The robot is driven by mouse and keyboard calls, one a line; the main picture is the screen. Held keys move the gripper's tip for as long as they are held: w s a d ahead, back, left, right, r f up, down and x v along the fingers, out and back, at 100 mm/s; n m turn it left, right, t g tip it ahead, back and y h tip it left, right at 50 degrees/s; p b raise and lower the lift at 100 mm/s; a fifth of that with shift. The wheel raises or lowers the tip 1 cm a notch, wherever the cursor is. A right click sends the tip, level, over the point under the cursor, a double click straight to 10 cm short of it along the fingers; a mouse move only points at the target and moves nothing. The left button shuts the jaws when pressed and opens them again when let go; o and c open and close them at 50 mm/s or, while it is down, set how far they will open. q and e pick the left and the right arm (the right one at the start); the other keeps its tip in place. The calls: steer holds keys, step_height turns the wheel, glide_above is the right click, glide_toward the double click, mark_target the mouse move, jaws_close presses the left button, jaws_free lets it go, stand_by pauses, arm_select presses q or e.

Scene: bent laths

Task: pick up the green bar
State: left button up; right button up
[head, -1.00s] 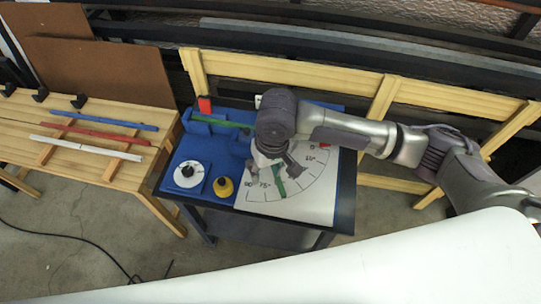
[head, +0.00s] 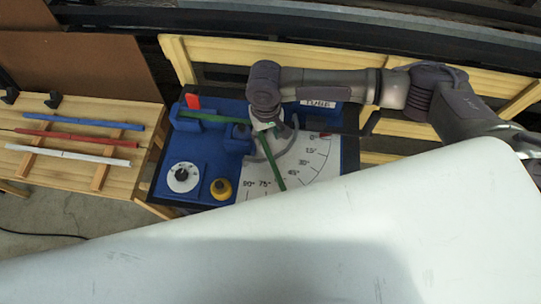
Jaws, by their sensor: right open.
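A green bar (head: 207,117) runs along a blue holder on the blue bench fixture. A second green stretch (head: 275,170) slants down across the white angle chart, its end between the 75° and 45° marks. The part between them is hidden by my right gripper, so I cannot tell for sure that they are one bent bar. My right gripper (head: 270,130) is open, pointing down over the corner where the two green stretches come together. Its fingertips are partly hidden, and I cannot tell whether they touch the bar. My left gripper is not in view.
Blue (head: 83,119), red (head: 72,137) and white (head: 68,154) bars lie on a wooden bench at left. A wooden rail (head: 220,59) runs behind.

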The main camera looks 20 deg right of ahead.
mark_target(267, 148)
step_height(267, 148, down, 3)
steer(key=shift+f+p, duration=0.1)
steer(key=shift+p, duration=0.35)
step_height(267, 148, down, 3)
steer(key=shift+r, duration=0.2)
steer(key=shift+a+f, duration=0.1)
steer(key=shift+f, duration=0.35)
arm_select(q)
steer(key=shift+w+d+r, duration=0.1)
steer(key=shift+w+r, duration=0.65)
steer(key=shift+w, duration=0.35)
arm_select(e)
jaws_close()
